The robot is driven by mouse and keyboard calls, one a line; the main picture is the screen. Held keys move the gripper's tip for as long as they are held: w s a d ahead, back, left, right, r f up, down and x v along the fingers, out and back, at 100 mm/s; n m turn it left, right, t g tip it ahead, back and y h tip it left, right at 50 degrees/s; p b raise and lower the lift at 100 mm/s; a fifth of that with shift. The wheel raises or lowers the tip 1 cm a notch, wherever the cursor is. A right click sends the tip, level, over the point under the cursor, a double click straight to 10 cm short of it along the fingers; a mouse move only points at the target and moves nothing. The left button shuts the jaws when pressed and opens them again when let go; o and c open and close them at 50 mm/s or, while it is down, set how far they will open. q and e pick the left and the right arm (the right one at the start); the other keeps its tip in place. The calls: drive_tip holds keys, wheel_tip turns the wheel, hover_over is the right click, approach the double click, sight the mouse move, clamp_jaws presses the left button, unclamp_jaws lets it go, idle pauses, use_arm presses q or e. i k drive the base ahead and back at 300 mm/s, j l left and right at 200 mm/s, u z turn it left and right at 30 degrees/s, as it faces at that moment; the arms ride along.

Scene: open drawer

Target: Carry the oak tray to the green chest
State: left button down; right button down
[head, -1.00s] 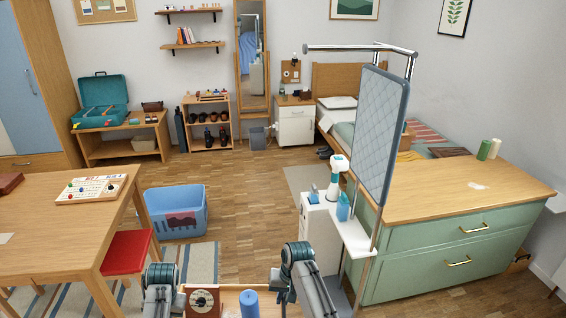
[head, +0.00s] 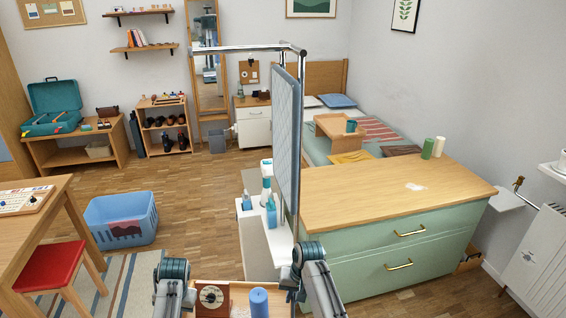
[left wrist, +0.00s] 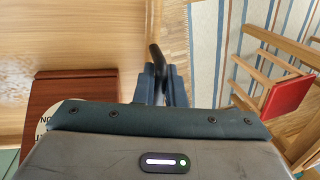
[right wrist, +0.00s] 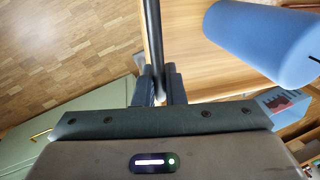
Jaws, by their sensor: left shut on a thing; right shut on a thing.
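The oak tray (head: 235,289) is held level in front of me at the bottom of the head view, its near part cut off. My left gripper (left wrist: 163,86) is shut on a dark handle of the tray. My right gripper (right wrist: 157,88) is shut on the dark handle at the other end. The green chest (head: 400,245) stands ahead to the right, both drawers shut. Its wooden top carries a green candle (head: 428,148), a cream candle (head: 439,147) and a white patch (head: 415,187).
A quilted screen (head: 286,140) on a chrome frame and a white stand with bottles (head: 266,235) stand at the chest's left side, close ahead. A blue basket (head: 121,222), red stool (head: 50,265) and table (head: 62,210) are at left.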

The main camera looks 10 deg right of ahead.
sight(390, 182)
drive_tip(key=l, duration=0.45)
drive_tip(key=i+l+z, duration=0.1)
drive_tip(key=l, duration=0.35)
drive_tip(key=i+l+z, duration=0.1)
drive_tip(key=l, duration=0.35)
drive_tip(key=i+l, duration=0.1)
drive_tip(key=l, duration=0.35)
drive_tip(key=i+l+z, duration=0.1)
drive_tip(key=l, duration=0.35)
drive_tip(key=i+l, duration=0.15)
drive_tip(key=l, duration=0.25)
drive_tip(key=k+z, duration=0.05)
